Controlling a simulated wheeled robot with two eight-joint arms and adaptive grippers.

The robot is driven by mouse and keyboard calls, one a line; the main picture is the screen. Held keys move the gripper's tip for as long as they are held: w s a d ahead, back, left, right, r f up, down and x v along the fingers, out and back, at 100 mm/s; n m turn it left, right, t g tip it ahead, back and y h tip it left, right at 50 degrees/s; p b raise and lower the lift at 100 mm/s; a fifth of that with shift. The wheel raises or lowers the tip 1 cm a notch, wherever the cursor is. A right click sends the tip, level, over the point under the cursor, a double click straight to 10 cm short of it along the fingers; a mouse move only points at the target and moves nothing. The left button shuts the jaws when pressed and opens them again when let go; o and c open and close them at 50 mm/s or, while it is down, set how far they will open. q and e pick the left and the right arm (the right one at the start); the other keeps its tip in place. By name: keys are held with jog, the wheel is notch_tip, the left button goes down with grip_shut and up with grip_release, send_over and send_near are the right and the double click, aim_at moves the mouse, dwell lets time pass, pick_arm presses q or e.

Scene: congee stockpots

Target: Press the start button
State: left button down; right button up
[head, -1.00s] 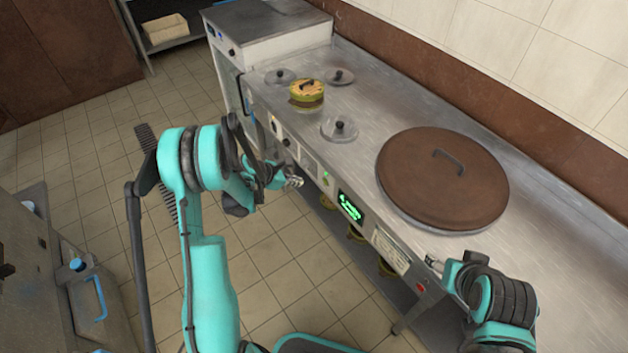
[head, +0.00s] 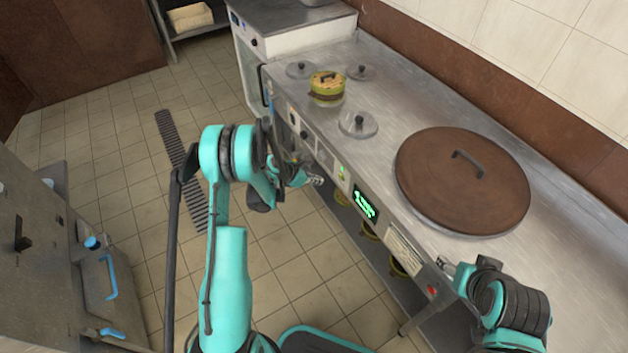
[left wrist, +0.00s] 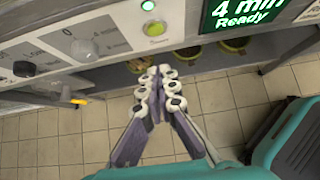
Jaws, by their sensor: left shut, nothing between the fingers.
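In the head view the left gripper (head: 317,181) is beside the front panel, left of the display (head: 364,204). My right gripper (head: 449,268) is near the panel's right part; its fingers are too small to judge.
A large brown lid (head: 462,181) with a handle lies on the steel counter. Several small clear lids and a yellow-green pot (head: 327,84) stand farther back. A red button (head: 432,290) is near my right gripper.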

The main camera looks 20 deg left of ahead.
aim_at(340, 179)
pick_arm(q)
jog(key=w+d+f+b, duration=0.1)
jog(key=w, duration=0.1)
jog(key=w+d+f+b, duration=0.1)
jog(key=w+d, duration=0.1)
jog(key=w+d+f+b, duration=0.1)
jog(key=w, duration=0.1)
jog(key=shift+d+f, duration=0.35)
jog(key=shift+f, duration=0.05)
